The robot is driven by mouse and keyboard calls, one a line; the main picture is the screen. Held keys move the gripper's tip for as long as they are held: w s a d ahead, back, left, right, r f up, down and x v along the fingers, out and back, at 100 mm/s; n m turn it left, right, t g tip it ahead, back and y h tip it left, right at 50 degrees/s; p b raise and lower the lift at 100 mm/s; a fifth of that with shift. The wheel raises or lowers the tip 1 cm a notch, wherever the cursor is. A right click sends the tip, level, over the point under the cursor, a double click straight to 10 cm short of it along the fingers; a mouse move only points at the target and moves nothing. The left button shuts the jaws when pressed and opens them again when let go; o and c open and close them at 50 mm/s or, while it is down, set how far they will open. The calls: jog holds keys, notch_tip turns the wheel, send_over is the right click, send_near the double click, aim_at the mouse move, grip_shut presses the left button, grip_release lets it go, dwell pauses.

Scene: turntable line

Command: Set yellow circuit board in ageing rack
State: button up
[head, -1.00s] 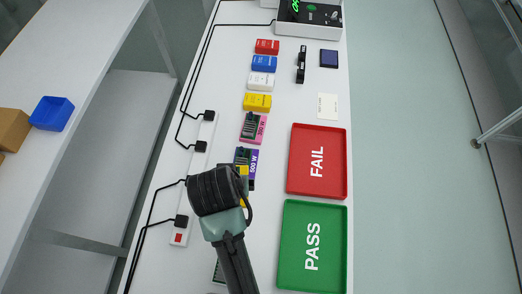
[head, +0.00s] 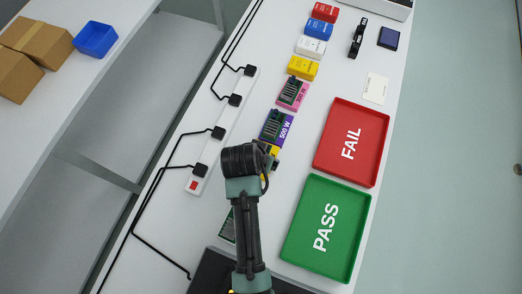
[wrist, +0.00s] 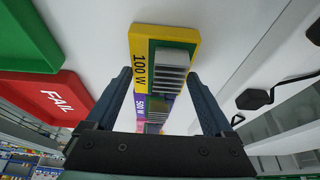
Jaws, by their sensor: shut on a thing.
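The yellow circuit board, labelled 100 W, shows in the wrist view (wrist: 165,38) with its grey finned block between my two fingers. In the head view only a bit of its yellow (head: 274,151) shows past my wrist. My gripper (wrist: 160,85) is shut on the board. In the head view my gripper (head: 268,160) is mostly hidden by my own wrist, over the white table near the purple 500 W board (head: 286,131). I cannot pick out the ageing rack in these frames.
A pink board (head: 297,94) and coloured boxes line up beyond the purple board. The red FAIL tray (head: 378,118) and green PASS tray (head: 357,201) lie to the right. A white strip with black plugs (head: 213,150) and cables lies left. Another board (head: 227,226) is partly hidden by my arm.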

jog(key=shift+f, duration=0.15)
jog(key=o, duration=1.3)
